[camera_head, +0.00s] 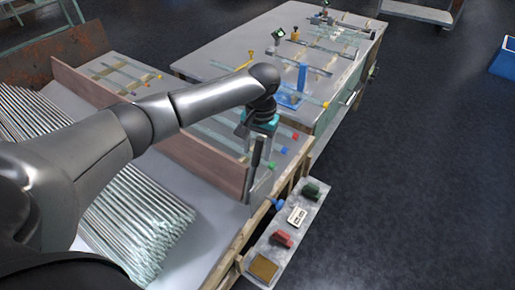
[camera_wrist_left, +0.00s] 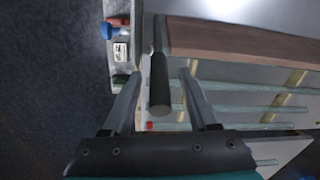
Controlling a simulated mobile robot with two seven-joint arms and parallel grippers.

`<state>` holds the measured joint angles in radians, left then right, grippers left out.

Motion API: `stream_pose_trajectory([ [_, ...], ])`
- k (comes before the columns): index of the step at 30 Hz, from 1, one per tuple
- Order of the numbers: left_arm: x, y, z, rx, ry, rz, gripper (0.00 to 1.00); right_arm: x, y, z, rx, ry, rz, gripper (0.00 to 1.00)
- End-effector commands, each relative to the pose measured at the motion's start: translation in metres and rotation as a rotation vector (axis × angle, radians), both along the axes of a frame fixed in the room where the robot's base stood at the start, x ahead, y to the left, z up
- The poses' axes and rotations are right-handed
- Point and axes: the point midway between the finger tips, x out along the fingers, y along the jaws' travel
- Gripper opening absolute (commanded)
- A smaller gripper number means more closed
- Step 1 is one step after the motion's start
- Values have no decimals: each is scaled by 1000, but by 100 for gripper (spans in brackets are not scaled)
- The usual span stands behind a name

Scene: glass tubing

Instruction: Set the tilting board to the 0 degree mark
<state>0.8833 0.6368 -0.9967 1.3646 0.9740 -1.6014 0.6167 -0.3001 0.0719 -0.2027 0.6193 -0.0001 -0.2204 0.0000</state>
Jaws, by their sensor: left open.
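My left gripper (camera_head: 257,152) points down at the right end of a long brown wooden plank (camera_head: 205,160) that stands on edge across the bench. In the left wrist view my left gripper (camera_wrist_left: 161,76) is open, and a dark grey lever handle (camera_wrist_left: 160,85) lies between its fingers with gaps on both sides. The handle runs along the plank's end, and its lower part (camera_head: 250,185) shows below the gripper. The tilting board cannot be told for sure; the plank may be part of it. No degree mark is legible. My right gripper is out of view.
Glass tubes with coloured ends (camera_wrist_left: 240,108) lie beside the plank. Many tubes (camera_head: 140,220) are stacked on its near side.

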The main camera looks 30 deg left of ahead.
Motion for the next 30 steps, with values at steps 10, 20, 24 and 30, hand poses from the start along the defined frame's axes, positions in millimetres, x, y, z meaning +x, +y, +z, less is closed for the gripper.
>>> stream_pose_trajectory([
  [10,0,0,0,-1,0,0,30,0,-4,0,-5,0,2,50],
  [20,0,0,1,0,0,1,0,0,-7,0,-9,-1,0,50],
  [24,0,0,1,0,0,1,0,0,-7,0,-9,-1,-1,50],
  [30,0,0,1,0,0,2,0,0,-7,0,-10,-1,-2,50],
])
